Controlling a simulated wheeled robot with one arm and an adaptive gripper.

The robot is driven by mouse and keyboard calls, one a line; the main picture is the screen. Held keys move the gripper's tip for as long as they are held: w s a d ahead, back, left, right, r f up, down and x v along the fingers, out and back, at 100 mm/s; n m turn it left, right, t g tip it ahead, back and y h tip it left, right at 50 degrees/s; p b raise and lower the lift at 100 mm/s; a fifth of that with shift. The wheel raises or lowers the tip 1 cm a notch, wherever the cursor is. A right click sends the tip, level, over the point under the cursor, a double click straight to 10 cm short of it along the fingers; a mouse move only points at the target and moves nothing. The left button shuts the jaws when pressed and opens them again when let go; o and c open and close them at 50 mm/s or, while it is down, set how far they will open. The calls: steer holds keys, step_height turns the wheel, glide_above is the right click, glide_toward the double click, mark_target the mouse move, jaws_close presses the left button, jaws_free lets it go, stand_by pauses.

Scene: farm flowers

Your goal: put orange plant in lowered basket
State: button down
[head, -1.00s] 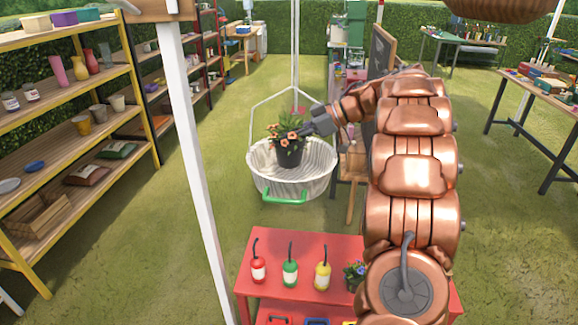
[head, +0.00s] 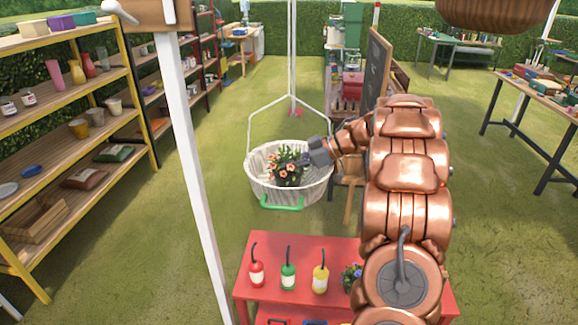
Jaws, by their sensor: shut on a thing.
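The orange-flowered plant in a dark pot (head: 287,176) is inside the white hanging basket (head: 262,185), low within its rim. The basket has a green handle at its front and hangs by white cords. My gripper (head: 304,161) reaches in from the right over the basket's rim and is shut on the orange plant. Its fingertips are partly hidden by leaves and flowers. I cannot tell whether the pot touches the basket's floor.
A red table (head: 262,243) with red, green and yellow bottles (head: 288,276) stands in front. A white post (head: 190,160) rises left of the basket. A chalkboard (head: 377,68) stands behind my arm. Shelves (head: 70,130) line the left. Grass between is clear.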

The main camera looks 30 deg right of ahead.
steer(key=c, duration=1.3)
jaws_free()
steer(key=shift+f, duration=0.1)
steer(key=b+v, duration=0.3)
steer(key=v, duration=0.9)
steer(key=shift+b, duration=0.3)
